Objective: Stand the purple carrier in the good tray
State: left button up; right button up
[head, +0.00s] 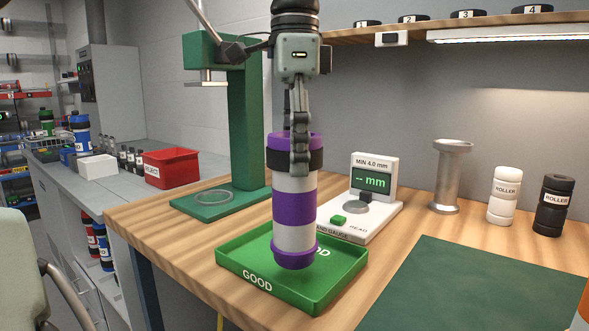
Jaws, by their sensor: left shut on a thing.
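The purple carrier (294,207) is a tall cylinder with purple and pale grey bands and a black band near the top. It is upright over the green good tray (261,281), which is marked GOOD. My left gripper (299,165) comes down from above and is shut on the carrier's upper rim. The carrier's lower end appears inside the tray's outline; I cannot tell whether it touches the tray floor. The carrier hides part of the tray's lettering. My right gripper is not in view.
A green press stand (246,130) is behind the tray. A gauge (374,180) stands close behind the tray's right side. A metal spool (447,175), a white roller (503,196) and a black roller (553,205) are to the right. A green mat (480,285) lies front right.

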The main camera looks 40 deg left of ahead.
aim_at(295, 201)
pick_arm(q)
notch_tip(295, 201, down, 3)
jog(key=shift+f, duration=0.1)
jog(key=o, duration=1.7)
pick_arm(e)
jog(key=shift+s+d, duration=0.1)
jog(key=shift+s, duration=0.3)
